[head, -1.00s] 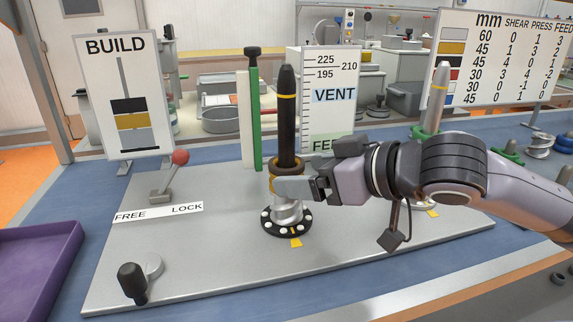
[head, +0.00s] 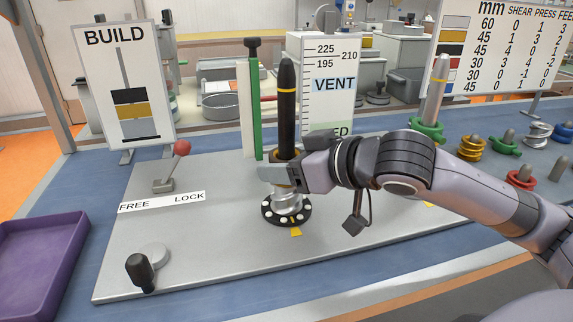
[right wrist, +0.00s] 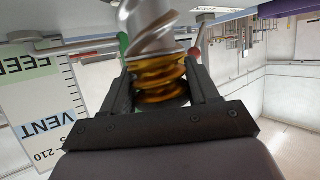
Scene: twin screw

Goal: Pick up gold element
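A gold screw element (right wrist: 160,78) sits around the upright dark shaft (head: 287,105), just above a silver screw element (head: 289,203); the silver one also shows in the right wrist view (right wrist: 150,28). My right gripper (head: 275,172) reaches in from the right at the gold element's height. In the right wrist view its two fingers (right wrist: 161,82) flank the gold element and appear closed on it. In the head view the gripper hides most of that element. Another gold element (head: 471,148) stands on the blue bench at the right. My left gripper is not in view.
A green and white upright (head: 254,110) and the VENT scale board (head: 333,85) stand close behind the shaft. A red-knobbed lever (head: 170,168) and a black-knobbed crank (head: 142,270) are on the plate. Several coloured elements stand at right; a purple tray (head: 40,255) lies left.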

